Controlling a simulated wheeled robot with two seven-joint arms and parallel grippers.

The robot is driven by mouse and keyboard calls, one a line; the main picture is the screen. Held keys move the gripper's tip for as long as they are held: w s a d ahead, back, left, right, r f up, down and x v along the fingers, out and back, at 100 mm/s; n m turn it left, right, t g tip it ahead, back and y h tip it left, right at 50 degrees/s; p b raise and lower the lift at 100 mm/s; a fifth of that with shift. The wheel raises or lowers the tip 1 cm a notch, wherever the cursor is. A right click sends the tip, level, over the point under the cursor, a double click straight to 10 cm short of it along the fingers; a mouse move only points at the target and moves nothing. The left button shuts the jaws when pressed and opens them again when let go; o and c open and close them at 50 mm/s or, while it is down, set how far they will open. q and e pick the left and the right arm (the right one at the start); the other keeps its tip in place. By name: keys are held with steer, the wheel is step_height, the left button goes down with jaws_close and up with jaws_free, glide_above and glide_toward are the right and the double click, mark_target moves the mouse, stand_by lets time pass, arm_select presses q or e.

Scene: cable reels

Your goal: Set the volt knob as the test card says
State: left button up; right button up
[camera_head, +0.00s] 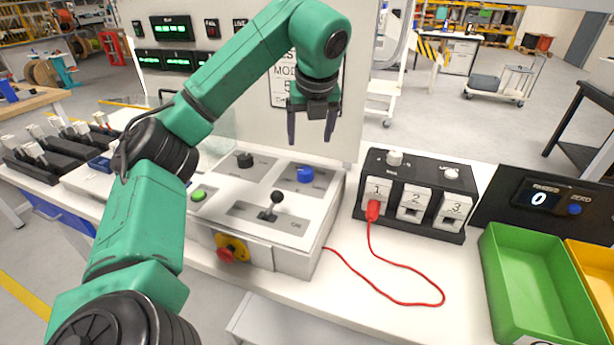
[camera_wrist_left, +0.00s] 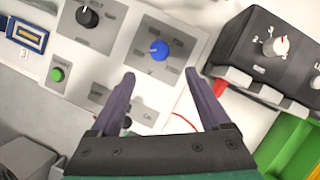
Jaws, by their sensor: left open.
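The control box (camera_head: 300,245) has a black knob (camera_head: 245,160) at the back left and a blue knob (camera_head: 305,174) at the back right. Their labels are too small to tell which is the volt knob. The test card (camera_head: 280,85) is on the upright panel, mostly hidden by my left arm; only parts of its lettering show. My left gripper (camera_head: 311,138) is open and empty, fingers down, above and apart from the blue knob. In the left wrist view the blue knob (camera_wrist_left: 159,50) appears just beyond the gap between the fingertips (camera_wrist_left: 161,76). The black knob (camera_wrist_left: 88,16) is left of them.
A black lever (camera_head: 271,207), a green button (camera_head: 198,195) and a red stop button (camera_head: 226,254) are on the box. A black socket unit (camera_head: 412,232) with a red plug (camera_head: 373,210) and cable stands right. A green bin (camera_head: 540,285) is farther right.

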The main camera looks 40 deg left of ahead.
mark_target(305, 170)
arm_select(q)
steer(key=x, duration=1.3)
steer(key=shift+s+p, duration=0.1)
steer(key=shift+p, duration=0.2)
jaws_close()
